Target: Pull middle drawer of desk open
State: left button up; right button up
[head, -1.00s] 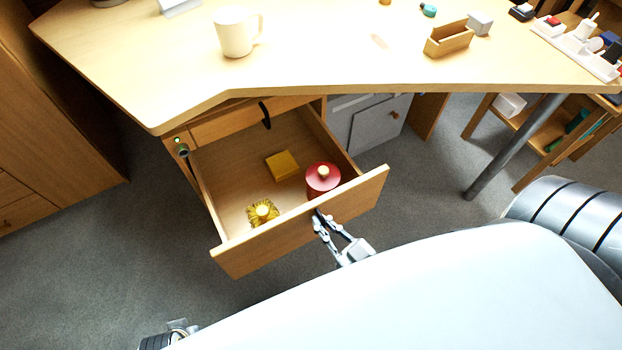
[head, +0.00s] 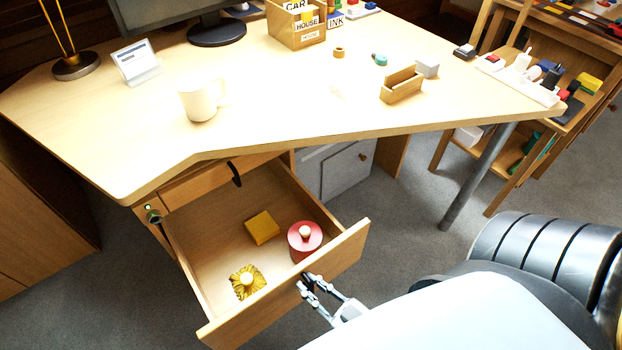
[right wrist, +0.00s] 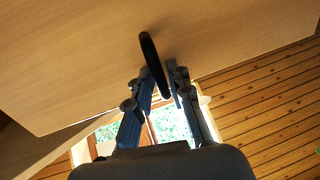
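The desk's drawer (head: 250,310) below the closed top drawer (head: 205,182) is pulled well out. In the right wrist view, the black curved handle (right wrist: 152,62) passes between the fingertips of the right gripper (right wrist: 161,72). A small gap shows beside the right finger. My left gripper is not in view.
The desk top (head: 270,110) above holds a white mug (head: 198,101), a small wooden tray (head: 402,85) and a monitor (head: 216,32). A metal desk leg (head: 478,178) stands at right. A wooden cabinet (head: 40,210) stands at left, with grey carpet between.

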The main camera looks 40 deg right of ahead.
jog(key=v, duration=1.2)
dwell(0.3)
